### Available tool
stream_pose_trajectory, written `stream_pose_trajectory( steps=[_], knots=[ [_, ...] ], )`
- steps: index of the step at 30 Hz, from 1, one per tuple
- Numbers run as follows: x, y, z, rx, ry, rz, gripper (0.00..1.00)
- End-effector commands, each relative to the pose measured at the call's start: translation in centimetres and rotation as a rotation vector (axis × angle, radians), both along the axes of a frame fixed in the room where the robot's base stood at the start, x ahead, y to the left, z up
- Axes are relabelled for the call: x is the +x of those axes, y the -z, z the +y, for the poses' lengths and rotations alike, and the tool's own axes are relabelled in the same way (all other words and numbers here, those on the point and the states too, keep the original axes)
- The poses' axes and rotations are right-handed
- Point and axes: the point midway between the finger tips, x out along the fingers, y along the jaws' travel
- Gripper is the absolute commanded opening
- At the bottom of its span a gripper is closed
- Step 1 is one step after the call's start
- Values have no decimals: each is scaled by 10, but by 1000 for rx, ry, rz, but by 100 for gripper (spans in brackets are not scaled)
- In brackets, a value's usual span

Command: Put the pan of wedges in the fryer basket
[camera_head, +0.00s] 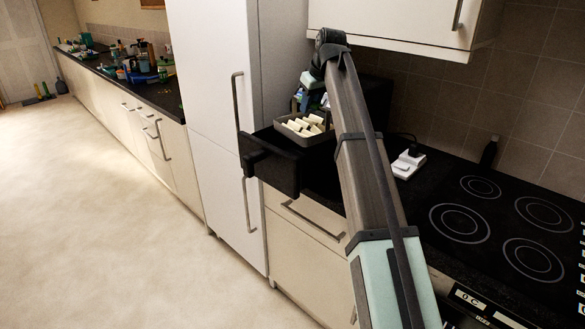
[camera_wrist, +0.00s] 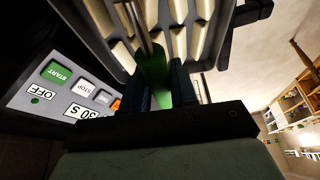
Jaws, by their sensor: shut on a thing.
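A grey pan (camera_head: 279,127) of pale wedges (camera_head: 303,124) is at the open black fryer basket (camera_head: 270,169) in the head view. It appears level, at or just above the basket's rim; I cannot tell whether it rests inside. The basket is pulled out from the black fryer (camera_head: 376,97), which my arm partly hides. In the wrist view, the pan (camera_wrist: 87,42) and its wedges (camera_wrist: 130,20) fill the top.
A control panel (camera_wrist: 75,88) with start and stop buttons is close on the left in the wrist view. A tall white cabinet (camera_head: 215,110) stands left of the basket.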

Motion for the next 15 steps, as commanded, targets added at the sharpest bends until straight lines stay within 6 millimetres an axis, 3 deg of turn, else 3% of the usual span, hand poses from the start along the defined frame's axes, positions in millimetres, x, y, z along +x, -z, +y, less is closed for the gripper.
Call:
stream_pose_trajectory(
  steps=[1,6,11,15],
  knots=[
    [22,-6,12,2,-38,0,0],
    [54,-10,38,1,-137,0,0],
    [67,-10,50,1,-182,-1,0],
    [68,4,52,1,-194,0,0]
  ],
)
